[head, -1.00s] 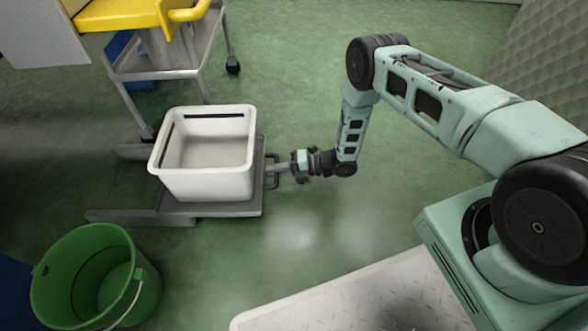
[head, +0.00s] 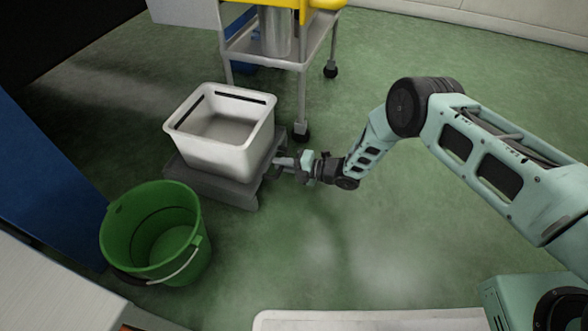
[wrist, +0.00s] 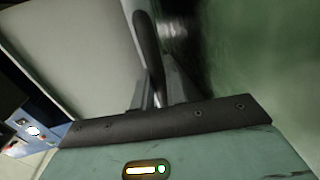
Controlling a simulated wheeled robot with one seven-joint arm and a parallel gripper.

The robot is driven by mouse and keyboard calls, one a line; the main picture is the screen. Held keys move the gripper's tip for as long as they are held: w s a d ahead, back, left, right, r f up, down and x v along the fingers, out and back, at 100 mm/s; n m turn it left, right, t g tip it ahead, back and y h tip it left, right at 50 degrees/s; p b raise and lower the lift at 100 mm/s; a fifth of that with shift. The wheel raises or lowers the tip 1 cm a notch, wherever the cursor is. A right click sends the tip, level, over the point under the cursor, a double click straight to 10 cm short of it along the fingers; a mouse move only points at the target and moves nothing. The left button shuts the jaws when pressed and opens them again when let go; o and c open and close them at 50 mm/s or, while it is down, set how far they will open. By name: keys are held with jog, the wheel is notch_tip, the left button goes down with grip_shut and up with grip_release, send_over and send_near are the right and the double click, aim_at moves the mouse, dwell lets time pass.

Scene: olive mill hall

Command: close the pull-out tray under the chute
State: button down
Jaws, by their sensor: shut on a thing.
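The pull-out tray (head: 246,188) is a flat grey platform low on the floor, with a white open bin (head: 228,160) standing on it. A dark bar handle (wrist: 150,55) shows upright in the wrist view, beside the pale bin wall. My gripper (head: 290,165) is at the right side of the tray and shut on this handle. The fingers hide part of the handle. The rails beneath the tray are mostly covered by it and the bin. Which part is the chute I cannot tell.
A green bucket (head: 155,232) stands close in front of the tray at the left. A wheeled metal stand (head: 303,95) with yellow parts is behind it. A blue panel (head: 45,175) is at the far left.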

jog(key=shift+w+a, duration=0.1)
jog(key=shift+a, duration=0.25)
jog(key=c, duration=1.5)
grip_release()
jog(key=shift+a, duration=0.1)
jog(key=p+v, duration=0.9)
jog(key=v, duration=0.8)
jog(key=shift+d, duration=0.25)
